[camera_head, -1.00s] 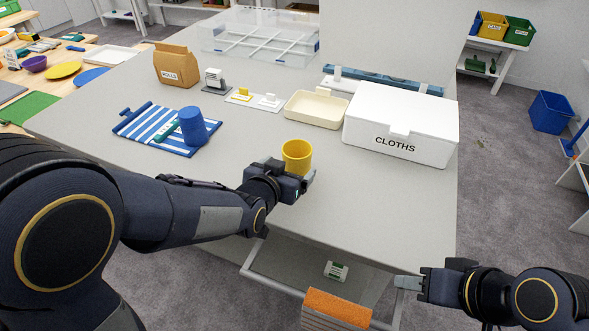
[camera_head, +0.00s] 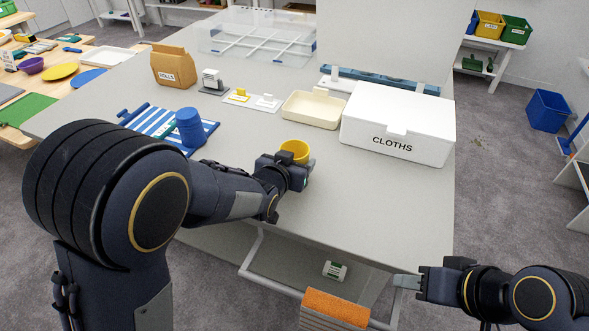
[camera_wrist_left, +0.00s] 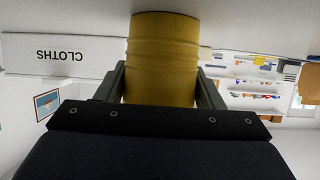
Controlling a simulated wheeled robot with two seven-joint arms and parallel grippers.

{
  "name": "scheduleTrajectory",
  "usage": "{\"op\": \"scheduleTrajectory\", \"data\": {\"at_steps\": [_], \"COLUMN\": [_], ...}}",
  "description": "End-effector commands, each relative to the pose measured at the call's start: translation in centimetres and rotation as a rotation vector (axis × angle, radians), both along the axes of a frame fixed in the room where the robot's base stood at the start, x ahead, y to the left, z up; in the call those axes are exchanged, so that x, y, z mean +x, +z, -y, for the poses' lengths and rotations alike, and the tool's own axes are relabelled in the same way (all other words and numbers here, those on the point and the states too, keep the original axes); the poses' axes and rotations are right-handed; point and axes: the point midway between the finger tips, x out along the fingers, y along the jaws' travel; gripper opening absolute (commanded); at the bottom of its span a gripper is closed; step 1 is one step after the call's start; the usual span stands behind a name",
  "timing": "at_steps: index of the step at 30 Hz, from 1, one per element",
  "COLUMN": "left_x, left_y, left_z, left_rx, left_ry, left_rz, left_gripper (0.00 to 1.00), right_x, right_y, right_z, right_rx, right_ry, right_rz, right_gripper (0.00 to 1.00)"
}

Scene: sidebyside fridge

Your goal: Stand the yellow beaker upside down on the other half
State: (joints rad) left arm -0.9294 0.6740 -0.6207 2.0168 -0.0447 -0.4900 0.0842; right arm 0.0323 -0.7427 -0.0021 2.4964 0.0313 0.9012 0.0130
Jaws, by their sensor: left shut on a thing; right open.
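In the left wrist view the beaker (camera_wrist_left: 162,60) sits between the two fingers. I cannot tell whether it touches the table. A blue-and-white striped mat (camera_head: 146,122) lies to the left. A blue beaker (camera_head: 190,127) stands closed end up on its right part. A green strip (camera_head: 169,131) lies on the mat, partly hidden. My right gripper (camera_head: 408,282) is open and empty beyond the table's front edge.
An orange cloth (camera_head: 336,307) hangs on the front rail. Bare table lies between mat and gripper.

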Motion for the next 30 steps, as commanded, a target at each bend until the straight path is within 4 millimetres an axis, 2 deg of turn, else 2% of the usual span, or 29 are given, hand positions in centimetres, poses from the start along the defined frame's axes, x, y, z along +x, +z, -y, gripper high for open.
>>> {"op": "scheduleTrajectory", "data": {"at_steps": [11,14,18,20,26,30], "left_x": [0.0,0.0,0.0,-1.0,-4.7,-8.0], "left_y": [0.5,1.3,3.6,4.7,10.0,11.6], "left_z": [0.0,0.0,0.1,-0.3,-1.9,-3.5], "left_rx": [-0.002,-0.002,-0.005,-0.006,-0.008,-0.005], "left_ry": [0.000,0.000,-0.001,-0.002,-0.005,-0.005], "left_rz": [0.001,0.003,0.005,0.005,0.003,-0.001], "left_gripper": [0.38,0.38,0.38,0.38,0.38,0.38], "right_x": [0.0,0.0,0.0,0.0,0.0,0.0], "right_y": [0.1,0.2,0.6,0.7,2.7,4.8], "right_z": [0.0,0.0,0.0,0.0,0.0,0.0], "right_rx": [0.000,0.000,0.000,0.000,0.000,0.000], "right_ry": [0.000,0.000,0.000,0.000,0.000,0.000], "right_rz": [0.000,0.000,0.000,0.000,0.000,0.000], "right_gripper": [0.41,0.41,0.41,0.41,0.41,0.41]}}
